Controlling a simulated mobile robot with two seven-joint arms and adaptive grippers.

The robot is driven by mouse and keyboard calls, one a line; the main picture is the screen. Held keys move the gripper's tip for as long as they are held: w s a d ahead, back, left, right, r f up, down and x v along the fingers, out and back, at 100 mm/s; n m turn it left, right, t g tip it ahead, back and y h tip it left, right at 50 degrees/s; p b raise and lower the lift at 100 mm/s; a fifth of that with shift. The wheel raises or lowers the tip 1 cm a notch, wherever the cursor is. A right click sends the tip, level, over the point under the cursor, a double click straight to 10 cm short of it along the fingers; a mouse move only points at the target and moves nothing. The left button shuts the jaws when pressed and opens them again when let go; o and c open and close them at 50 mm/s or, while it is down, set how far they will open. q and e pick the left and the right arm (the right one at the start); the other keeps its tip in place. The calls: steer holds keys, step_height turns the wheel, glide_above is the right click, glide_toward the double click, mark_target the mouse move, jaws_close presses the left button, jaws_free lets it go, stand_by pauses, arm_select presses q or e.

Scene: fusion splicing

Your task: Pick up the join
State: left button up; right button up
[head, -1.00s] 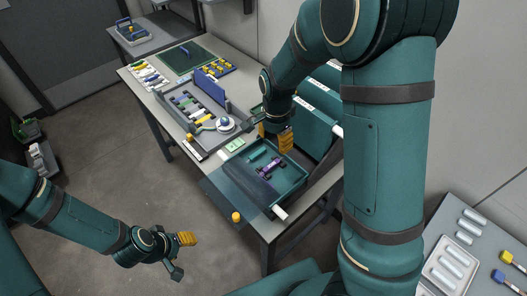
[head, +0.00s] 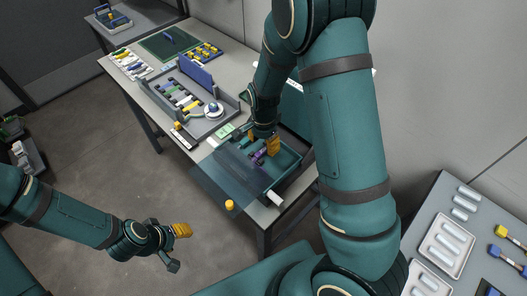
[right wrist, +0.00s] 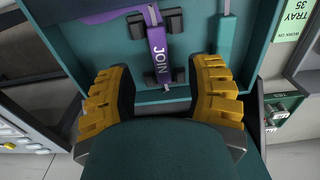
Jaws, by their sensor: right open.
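The join is a purple bar marked "JOIN" (right wrist: 157,48) with dark grey clips, lying in a teal tray (right wrist: 262,45). In the head view the join (head: 259,156) shows partly, beside my right gripper (head: 266,145). In the right wrist view my right gripper (right wrist: 160,78) is open, its yellow ribbed fingers wide apart. The join's near end lies ahead of the gap between them, and nothing is held. My left gripper (head: 180,238) hangs over the floor, away from the bench; its opening is unclear.
A teal bar (right wrist: 225,42) lies right of the join in the tray. A dark see-through panel (head: 228,180) covers the tray's left part. A grey holder with coloured parts (head: 190,105) stands further back.

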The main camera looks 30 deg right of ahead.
mark_target(264, 150)
step_height(264, 150, down, 4)
steer(key=shift+r, duration=0.25)
jaws_close()
